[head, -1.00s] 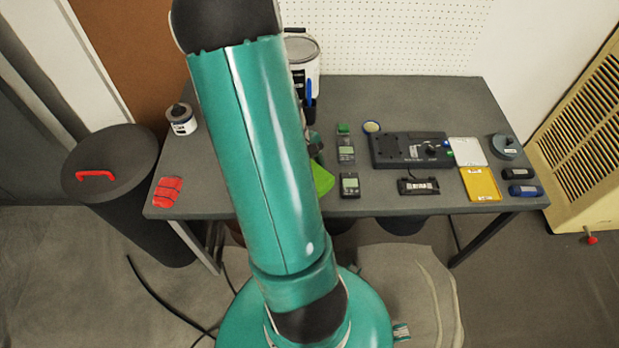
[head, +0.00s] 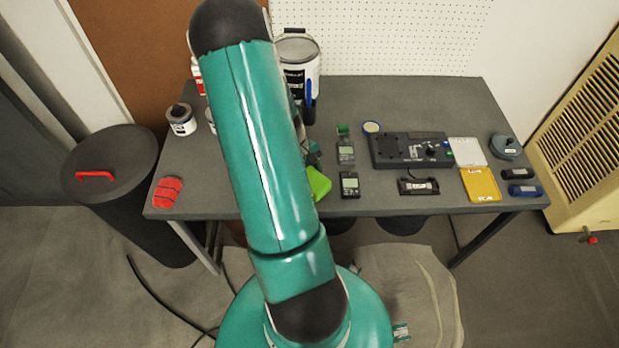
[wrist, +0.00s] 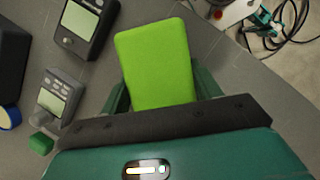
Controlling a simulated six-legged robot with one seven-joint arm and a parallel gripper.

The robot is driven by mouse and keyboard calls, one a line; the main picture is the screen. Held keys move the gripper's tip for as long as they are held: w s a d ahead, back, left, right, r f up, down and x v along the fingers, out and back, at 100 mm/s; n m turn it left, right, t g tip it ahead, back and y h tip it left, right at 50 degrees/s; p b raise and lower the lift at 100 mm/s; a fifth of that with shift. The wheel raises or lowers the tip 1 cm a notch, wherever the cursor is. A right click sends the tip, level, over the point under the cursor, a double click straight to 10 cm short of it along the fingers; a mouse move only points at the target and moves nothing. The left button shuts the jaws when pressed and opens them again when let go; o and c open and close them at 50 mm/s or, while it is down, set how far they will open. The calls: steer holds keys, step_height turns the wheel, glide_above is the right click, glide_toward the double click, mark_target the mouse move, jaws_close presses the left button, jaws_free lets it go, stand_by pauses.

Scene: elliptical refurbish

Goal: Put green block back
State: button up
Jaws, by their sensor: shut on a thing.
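A bright green block (wrist: 155,62) with rounded corners shows in the wrist view. My gripper (wrist: 160,92) is shut on its near end, with a dark green finger on each side. In the head view the block (head: 318,183) sticks out to the right of my arm, near the table's front edge. My arm hides most of the gripper there. I cannot tell whether the block touches the table.
Handheld meters (head: 349,185) lie right of the block; a small dark green piece (wrist: 40,143) sits by one. A black device (head: 409,150) and yellow tray (head: 480,184) are farther right. The table (head: 240,203) ends just in front, with cables on the floor.

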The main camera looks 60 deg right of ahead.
steer(key=o, duration=1.3)
steer(key=shift+f, duration=0.1)
steer(key=v, duration=1.2)
steer(key=shift+r, duration=0.2)
steer(key=w+a+r+n+t+h, duration=0.1)
steer(key=w+a+r+t, duration=0.1)
steer(key=w+a+r, duration=0.45)
steer(key=w+a+r+n+t+h, duration=0.15)
steer(key=w+a+r, duration=0.25)
steer(key=a+r, duration=0.45)
steer(key=s+a+r+t, duration=0.1)
steer(key=a+r+t, duration=0.1)
steer(key=a, duration=0.5)
steer(key=s+a+r+n+t, duration=0.1)
steer(key=a+r, duration=0.3)
steer(key=a, duration=0.4)
steer(key=s+a+r+t+y, duration=0.1)
steer(key=s+a+r+t, duration=0.2)
steer(key=a, duration=0.4)
steer(key=shift+s+a+r+t, duration=0.1)
steer(key=shift+s+a+t, duration=0.05)
steer(key=shift+a+t, duration=0.2)
